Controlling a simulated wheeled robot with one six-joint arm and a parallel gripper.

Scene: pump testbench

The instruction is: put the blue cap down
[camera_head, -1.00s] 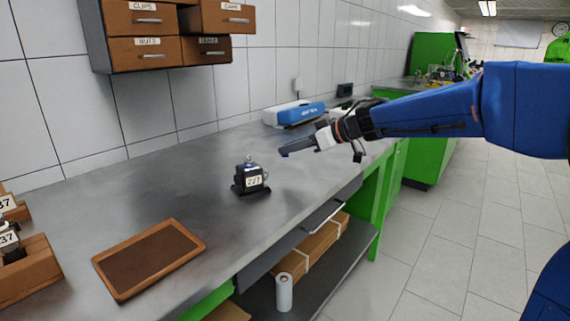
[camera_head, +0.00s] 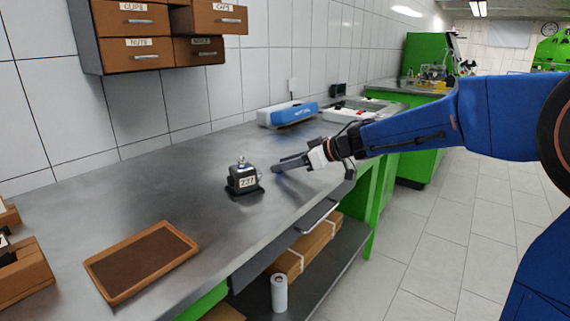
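My gripper (camera_head: 279,167) reaches in from the right, low over the grey bench top, just right of the small dark pump (camera_head: 242,179) with a white number label. Its dark fingers point left and show side-on and small, so I cannot tell whether they are open or shut. I cannot make out the blue cap clearly in the current view. A gap shows between the fingertips and the pump.
A brown tray (camera_head: 190,239) lies empty at the bench's front left. A blue and white device (camera_head: 287,114) stands behind my gripper by the wall. Labelled drawers (camera_head: 132,52) hang above. The bench (camera_head: 150,190) is clear between tray and pump.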

